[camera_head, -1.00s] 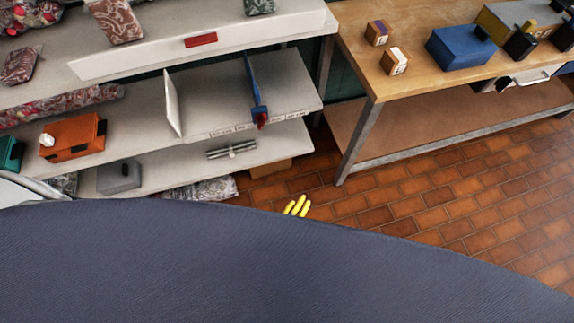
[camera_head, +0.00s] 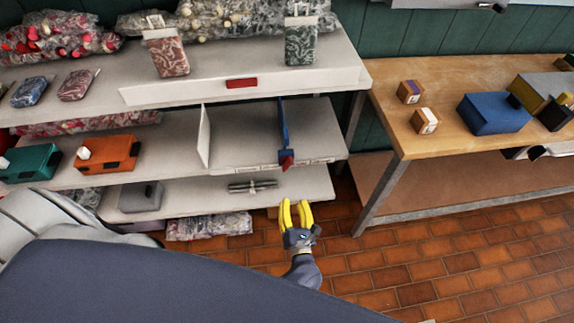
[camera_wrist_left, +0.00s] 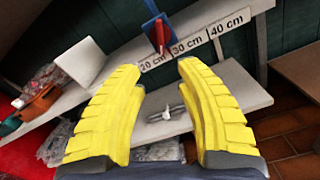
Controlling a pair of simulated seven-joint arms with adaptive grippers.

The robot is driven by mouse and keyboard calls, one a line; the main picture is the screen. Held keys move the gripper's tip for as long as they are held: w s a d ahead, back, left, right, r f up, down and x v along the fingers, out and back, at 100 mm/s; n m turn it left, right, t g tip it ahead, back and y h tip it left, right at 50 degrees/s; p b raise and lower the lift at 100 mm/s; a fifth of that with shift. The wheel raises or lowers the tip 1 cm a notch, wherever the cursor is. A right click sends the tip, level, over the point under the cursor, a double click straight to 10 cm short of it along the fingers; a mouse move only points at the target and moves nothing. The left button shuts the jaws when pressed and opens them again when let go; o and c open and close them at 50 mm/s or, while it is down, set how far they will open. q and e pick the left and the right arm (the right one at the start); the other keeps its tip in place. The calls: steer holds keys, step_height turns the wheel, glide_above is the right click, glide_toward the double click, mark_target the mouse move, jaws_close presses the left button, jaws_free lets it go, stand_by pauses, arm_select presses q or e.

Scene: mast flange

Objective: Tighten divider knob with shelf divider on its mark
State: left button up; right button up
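The blue shelf divider (camera_head: 283,122) stands upright on the middle shelf, with a red knob (camera_head: 286,159) at its front edge. In the left wrist view the divider (camera_wrist_left: 153,8) and its red knob (camera_wrist_left: 159,36) show beyond my fingers, by the label strip (camera_wrist_left: 208,35) reading 20, 30 and 40 cm. The knob is near the space between the 20 and 30 labels; the exact mark is hard to tell. My left gripper (camera_head: 295,214) has yellow fingers spread apart and empty, in front of and below the knob, clear of it. My right gripper is out of view.
A white panel (camera_head: 204,136) stands left of the divider. A metal piece (camera_head: 252,186) and a grey box (camera_head: 141,197) lie on the lower shelf. Orange (camera_head: 107,153) and teal (camera_head: 29,162) boxes sit left. A wooden table (camera_head: 410,130) stands right, over open floor.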

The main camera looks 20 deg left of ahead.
mark_target(288, 168)
arm_select(q)
steer(key=x, duration=1.6)
steer(key=shift+w+f, duration=0.1)
steer(key=shift+w, duration=0.15)
jaws_close()
